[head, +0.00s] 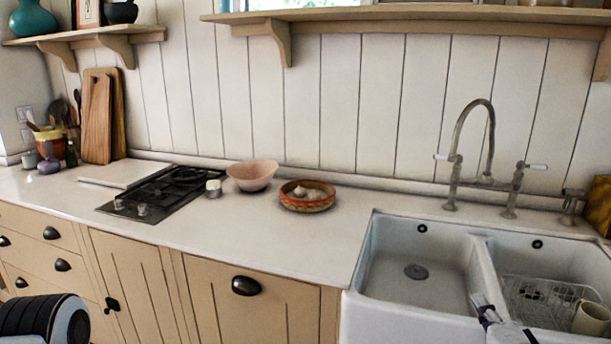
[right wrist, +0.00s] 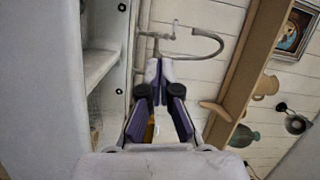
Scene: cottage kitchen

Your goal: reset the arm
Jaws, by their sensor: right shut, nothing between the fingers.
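My right gripper (head: 488,314) shows at the bottom of the head view, in front of the double sink's middle. In the right wrist view its two fingers (right wrist: 158,72) meet at the tips with nothing between them. Only a dark, rounded link of my left arm shows at the lower left of the head view. My left gripper is out of view.
The white double sink (head: 352,292) has a tall tap (head: 456,150) behind it. A wire rack (head: 535,296) and a cream mug (head: 590,318) are in its right basin. The counter (head: 270,230) holds a pink bowl (head: 252,175), a patterned dish (head: 307,204) and a black hob (head: 160,195).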

